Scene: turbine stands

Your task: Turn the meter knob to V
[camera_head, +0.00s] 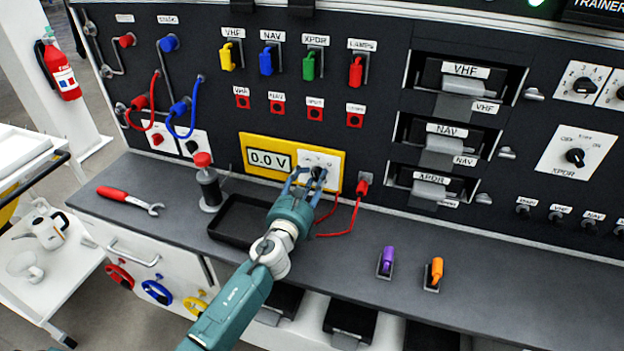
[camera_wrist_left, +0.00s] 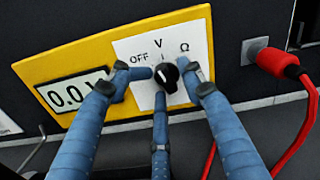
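The yellow meter (camera_head: 250,142) is set in the black panel, and its display (camera_head: 268,159) reads 0.0 V. Its black knob (camera_wrist_left: 166,75) sits on a white plate (camera_wrist_left: 205,35) marked OFF, V and Ω, with V at the top. The knob's exact pointing direction is hard to read. My left gripper (camera_head: 308,180) is at the knob from the front. In the left wrist view its blue fingers (camera_wrist_left: 164,78) close around the knob from left, right and below, with the tips against it. My right gripper is not in view.
A red plug (camera_wrist_left: 277,62) with a red lead sits right of the meter. A black tray (camera_head: 238,222) and a red-topped post (camera_head: 207,185) stand below left. A wrench (camera_head: 130,199) lies further left. Purple (camera_head: 387,261) and orange (camera_head: 435,272) pieces stand on the right of the counter.

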